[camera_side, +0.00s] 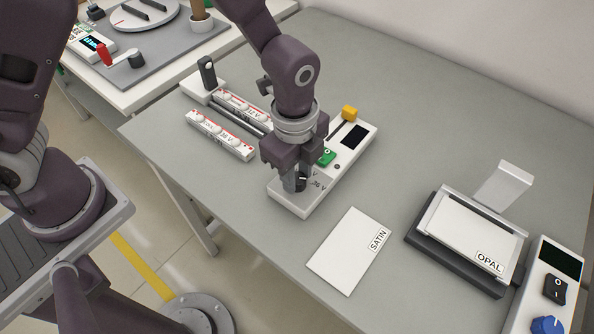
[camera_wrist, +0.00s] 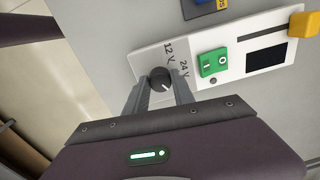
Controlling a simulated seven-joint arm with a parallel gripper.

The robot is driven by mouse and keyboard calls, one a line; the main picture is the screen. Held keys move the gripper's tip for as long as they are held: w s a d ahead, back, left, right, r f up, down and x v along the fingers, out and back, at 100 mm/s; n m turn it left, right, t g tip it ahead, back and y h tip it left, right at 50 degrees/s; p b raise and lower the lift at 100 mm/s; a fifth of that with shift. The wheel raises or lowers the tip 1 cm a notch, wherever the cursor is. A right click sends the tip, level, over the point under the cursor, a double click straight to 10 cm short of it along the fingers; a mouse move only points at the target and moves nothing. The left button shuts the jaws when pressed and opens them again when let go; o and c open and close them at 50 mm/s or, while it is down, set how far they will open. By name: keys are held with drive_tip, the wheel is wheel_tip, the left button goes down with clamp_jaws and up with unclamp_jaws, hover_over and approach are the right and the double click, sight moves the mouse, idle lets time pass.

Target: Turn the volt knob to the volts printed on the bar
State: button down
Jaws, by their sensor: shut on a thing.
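The volt knob (camera_wrist: 160,77) is a dark round knob with a white mark, on a white control box (camera_side: 291,204). My gripper (camera_wrist: 160,86) is shut on the knob, one finger on each side; in the side view my gripper (camera_side: 297,182) reaches straight down onto the box. In the wrist view the white mark points to the lower right, with 12 V and 24 V printed beside the knob. A 36 V label shows in the side view. The front white bar (camera_side: 220,135) appears to read 36 V. A second bar (camera_side: 243,106) lies behind it, its print hard to read.
The box also carries a green switch (camera_wrist: 213,62), a dark display (camera_wrist: 266,59) and a yellow slider handle (camera_wrist: 304,24). A white SATIN card (camera_side: 348,252) lies nearby. An OPAL panel (camera_side: 474,238) and another control box (camera_side: 551,285) stand at the right.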

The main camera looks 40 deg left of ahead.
drive_tip(key=shift+n, duration=0.3)
drive_tip(key=n, duration=1.4)
drive_tip(key=shift+d, duration=0.1)
drive_tip(key=n, duration=0.9)
drive_tip(key=shift+w+g, duration=0.1)
drive_tip(key=shift+g, duration=0.2)
drive_tip(key=shift+n, duration=0.3)
